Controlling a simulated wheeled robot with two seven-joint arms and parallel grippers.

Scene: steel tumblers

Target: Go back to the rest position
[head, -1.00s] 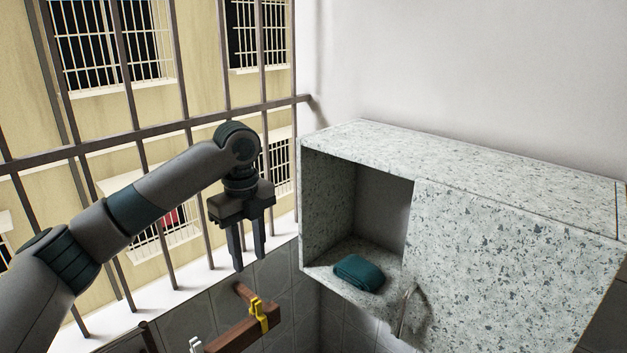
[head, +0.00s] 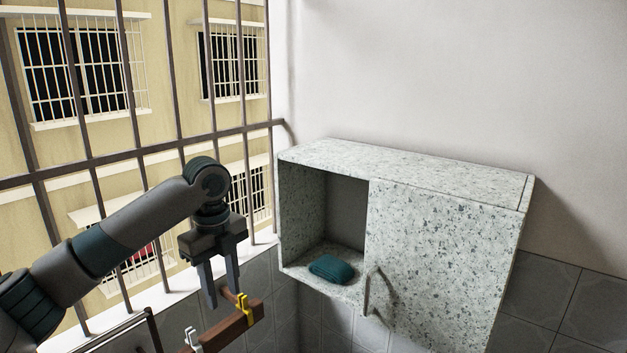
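My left gripper (head: 221,284) hangs with its fingers pointing down, in front of the barred window and left of the wall cabinet. Its two fingers are apart with nothing between them that I can see being held. The fingertips overlap in the picture with a brown wooden rail; I cannot tell whether they touch. My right gripper is not in view. No steel tumblers are in view.
A speckled cabinet (head: 445,255) hangs on the wall; its left compartment is open and holds a folded teal cloth (head: 331,269). The brown rail (head: 228,329) carries a yellow clip (head: 243,308) and a white clip (head: 192,340). Window bars (head: 180,100) stand behind my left arm.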

